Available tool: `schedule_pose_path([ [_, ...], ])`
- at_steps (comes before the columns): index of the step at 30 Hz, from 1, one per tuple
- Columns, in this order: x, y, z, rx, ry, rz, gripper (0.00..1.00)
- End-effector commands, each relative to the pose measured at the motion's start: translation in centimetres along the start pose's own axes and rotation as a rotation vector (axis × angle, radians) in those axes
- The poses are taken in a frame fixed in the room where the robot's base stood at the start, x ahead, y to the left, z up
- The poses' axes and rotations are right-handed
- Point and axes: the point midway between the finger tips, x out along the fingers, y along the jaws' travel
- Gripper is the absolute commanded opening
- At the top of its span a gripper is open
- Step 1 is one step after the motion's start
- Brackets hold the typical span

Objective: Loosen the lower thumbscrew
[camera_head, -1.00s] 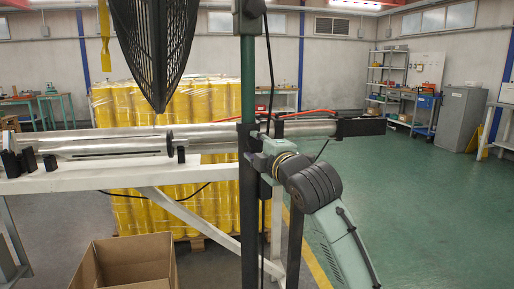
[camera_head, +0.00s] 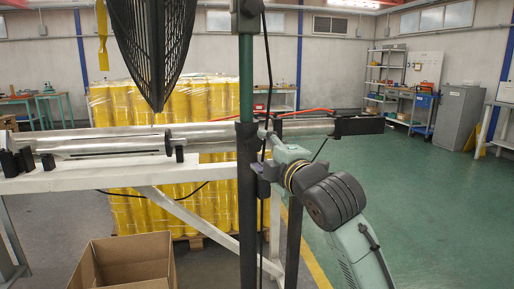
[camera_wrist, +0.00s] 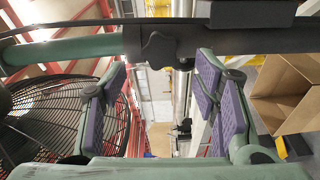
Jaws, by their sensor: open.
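A green pole (camera_head: 247,85) stands upright in the head view, with a dark lower tube (camera_head: 248,200). In the wrist view the pole runs sideways, green (camera_wrist: 65,49) at left and dark at right. A dark collar (camera_wrist: 150,45) sits where they meet. A small dark knob (camera_wrist: 183,63), seemingly the lower thumbscrew, sticks out from it. My gripper (camera_wrist: 162,72) is open, with purple pads on both fingers. The knob appears between the fingertips, nearer the right one; contact is not visible. In the head view the fingers are hard to make out near the pole.
A black fan-like cage (camera_head: 152,45) hangs upper left. A white bench (camera_head: 110,178) carries metal tubes (camera_head: 110,143) behind the pole. A cardboard box (camera_head: 125,262) stands below. A dark cable (camera_head: 266,75) hangs close beside the pole. The floor at right is clear.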

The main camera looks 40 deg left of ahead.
Motion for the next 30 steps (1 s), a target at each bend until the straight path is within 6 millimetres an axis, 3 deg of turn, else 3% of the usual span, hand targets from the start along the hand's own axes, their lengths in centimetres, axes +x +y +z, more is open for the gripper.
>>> schedule_pose_path([
  [3,-2.6,0.0,0.1,0.000,-0.002,0.001,0.55],
  [10,-6.0,0.0,0.0,-0.001,-0.001,0.000,0.55],
  [30,-6.7,-0.1,-0.1,0.000,0.001,-0.001,0.55],
])
